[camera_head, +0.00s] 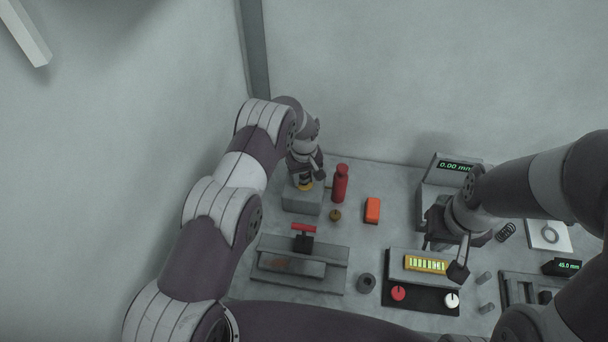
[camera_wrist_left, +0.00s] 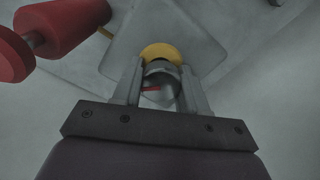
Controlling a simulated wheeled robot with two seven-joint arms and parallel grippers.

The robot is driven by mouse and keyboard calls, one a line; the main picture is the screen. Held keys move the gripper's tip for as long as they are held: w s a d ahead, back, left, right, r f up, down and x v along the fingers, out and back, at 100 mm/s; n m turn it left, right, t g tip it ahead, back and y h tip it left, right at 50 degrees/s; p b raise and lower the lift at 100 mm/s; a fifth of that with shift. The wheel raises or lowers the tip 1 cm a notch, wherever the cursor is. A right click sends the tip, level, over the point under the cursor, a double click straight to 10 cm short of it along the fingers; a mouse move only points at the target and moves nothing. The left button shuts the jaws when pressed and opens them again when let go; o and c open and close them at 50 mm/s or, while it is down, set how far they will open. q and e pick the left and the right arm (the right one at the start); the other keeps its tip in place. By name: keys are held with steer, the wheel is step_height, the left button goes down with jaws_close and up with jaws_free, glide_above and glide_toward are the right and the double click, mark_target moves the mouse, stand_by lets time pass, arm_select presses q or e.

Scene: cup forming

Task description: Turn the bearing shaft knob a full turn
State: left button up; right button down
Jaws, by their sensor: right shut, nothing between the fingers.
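The bearing shaft knob (camera_wrist_left: 162,80) is a small grey cylinder with a red mark, in front of a yellow ring (camera_wrist_left: 160,52) on a grey block (camera_head: 302,197). My left gripper (camera_wrist_left: 163,84) has one finger on each side of the knob, close against it, and appears shut on it. In the head view my left gripper (camera_head: 304,178) is over the block and hides most of the knob. My right gripper (camera_head: 438,240) is shut and empty, above the area behind the yellow battery-like box (camera_head: 425,264); its fingertips are mostly hidden.
A red bottle-shaped object (camera_head: 340,183) stands close to the right of the block. Nearby are an orange box (camera_head: 372,210), a small brown knob (camera_head: 335,215) and a red-handled fixture (camera_head: 303,240). A gauge reading 0.00 mm (camera_head: 452,168) stands behind my right gripper.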

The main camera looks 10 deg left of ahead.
arm_select(q)
steer(key=shift+c, duration=0.7)
steer(key=shift+w+f+n+b, duration=0.1)
steer(key=shift+f+n+b, duration=0.05)
steer(key=shift+n+b, duration=0.85)
steer(key=n+b, duration=0.2)
steer(key=shift+b, duration=0.4)
steer(key=shift+n+b, duration=0.9)
steer(key=shift+n, duration=0.3)
steer(key=shift+r+n+b, duration=0.3)
steer(key=shift+n+b, duration=0.45)
steer(key=shift+n, duration=0.65)
